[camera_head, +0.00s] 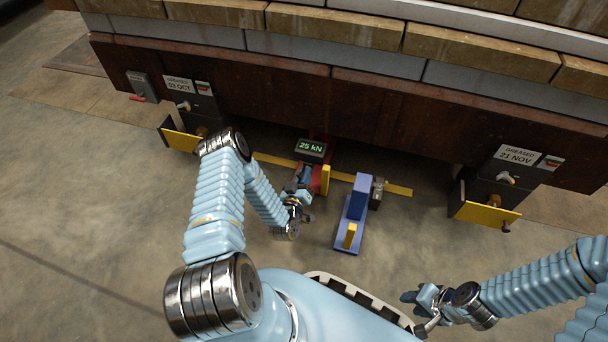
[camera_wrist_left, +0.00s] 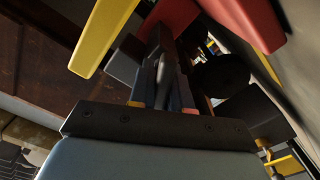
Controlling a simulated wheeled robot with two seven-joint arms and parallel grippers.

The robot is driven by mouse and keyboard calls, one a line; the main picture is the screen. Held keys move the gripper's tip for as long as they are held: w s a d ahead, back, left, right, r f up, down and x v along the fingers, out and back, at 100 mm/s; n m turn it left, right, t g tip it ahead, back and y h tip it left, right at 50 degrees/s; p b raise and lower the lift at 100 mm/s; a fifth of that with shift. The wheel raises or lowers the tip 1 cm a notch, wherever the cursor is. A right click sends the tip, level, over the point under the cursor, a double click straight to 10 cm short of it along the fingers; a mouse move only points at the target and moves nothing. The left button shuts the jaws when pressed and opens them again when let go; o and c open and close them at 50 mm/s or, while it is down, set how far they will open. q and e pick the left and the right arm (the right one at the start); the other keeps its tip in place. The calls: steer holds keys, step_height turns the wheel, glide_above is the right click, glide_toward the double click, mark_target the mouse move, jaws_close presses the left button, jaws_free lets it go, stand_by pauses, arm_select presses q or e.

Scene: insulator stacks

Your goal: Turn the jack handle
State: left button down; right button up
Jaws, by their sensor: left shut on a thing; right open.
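The red jack (camera_head: 319,182) stands under the front edge of the dark beam, with a yellow plate (camera_head: 326,178) on its side and a display (camera_head: 311,148) reading 25 kN. My left gripper (camera_head: 304,177) is at the near side of the jack, shut on its handle. The handle is mostly hidden by the fingers. In the left wrist view, the left gripper's fingers (camera_wrist_left: 165,75) are close together, with red and yellow jack parts beyond them. My right gripper (camera_head: 411,297) is open and empty, low over the floor at the lower right, away from the jack.
A yellow strip (camera_head: 398,190) lies behind. Greased supports with yellow plates stand left (camera_head: 180,140) and right (camera_head: 484,214) under the dark beam (camera_head: 400,115).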

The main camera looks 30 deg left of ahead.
arm_select(q)
steer(key=shift+s+f+m, duration=0.1)
steer(key=shift+f+m, duration=0.05)
steer(key=shift+m, duration=0.25)
steer(key=c, duration=1.1)
jaws_free()
arm_select(e)
steer(key=shift+s, duration=0.1)
